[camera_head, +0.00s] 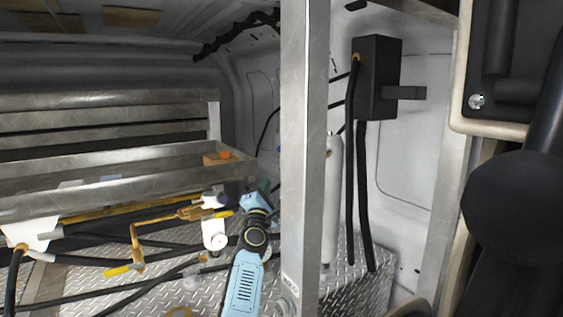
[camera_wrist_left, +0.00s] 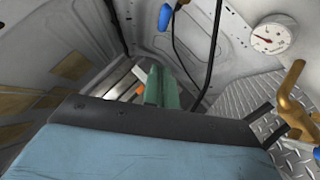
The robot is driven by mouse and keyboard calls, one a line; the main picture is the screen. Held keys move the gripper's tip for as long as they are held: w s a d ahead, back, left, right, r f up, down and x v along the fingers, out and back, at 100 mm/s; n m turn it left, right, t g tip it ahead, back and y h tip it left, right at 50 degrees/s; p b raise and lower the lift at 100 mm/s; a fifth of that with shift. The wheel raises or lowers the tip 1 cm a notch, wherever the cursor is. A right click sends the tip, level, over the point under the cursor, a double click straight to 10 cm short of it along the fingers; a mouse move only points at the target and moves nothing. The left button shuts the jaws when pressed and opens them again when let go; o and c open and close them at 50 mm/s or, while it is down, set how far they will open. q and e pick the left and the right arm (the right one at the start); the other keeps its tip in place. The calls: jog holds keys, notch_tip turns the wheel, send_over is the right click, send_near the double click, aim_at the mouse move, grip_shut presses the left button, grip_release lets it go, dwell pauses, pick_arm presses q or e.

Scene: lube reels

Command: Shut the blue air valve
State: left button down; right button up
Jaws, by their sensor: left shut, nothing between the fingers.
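A blue handle (camera_wrist_left: 166,20) shows at the top of the left wrist view beside a dark hose. A second blue tip (camera_wrist_left: 317,154) shows at the right edge, by a brass fitting (camera_wrist_left: 294,100). I cannot tell which of the two is the air valve's handle. No blue handle shows clearly in the head view. My left gripper (camera_head: 263,187) is at the centre of the head view, to the right of the brass valve piping (camera_head: 180,214). Its green fingers (camera_wrist_left: 161,88) are together with nothing between them. My right gripper is out of view.
A metal post (camera_head: 303,150) stands just right of my left gripper. A metal shelf tray (camera_head: 120,178) is behind the piping, on the left. A black box (camera_head: 376,77) with hoses hangs on the wall. A white gauge (camera_wrist_left: 271,38) shows in the wrist view. Hoses cross the checkered floor.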

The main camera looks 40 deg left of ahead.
pick_arm(q)
jog(key=w+d+r+b+x, duration=0.1)
jog(key=d+b+x, duration=0.1)
jog(key=x, duration=0.9)
jog(key=shift+b, duration=0.6)
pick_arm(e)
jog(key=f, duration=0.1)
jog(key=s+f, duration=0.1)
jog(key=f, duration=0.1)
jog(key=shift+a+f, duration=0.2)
pick_arm(q)
jog(key=shift+d+r, duration=0.1)
jog(key=shift+d, duration=0.05)
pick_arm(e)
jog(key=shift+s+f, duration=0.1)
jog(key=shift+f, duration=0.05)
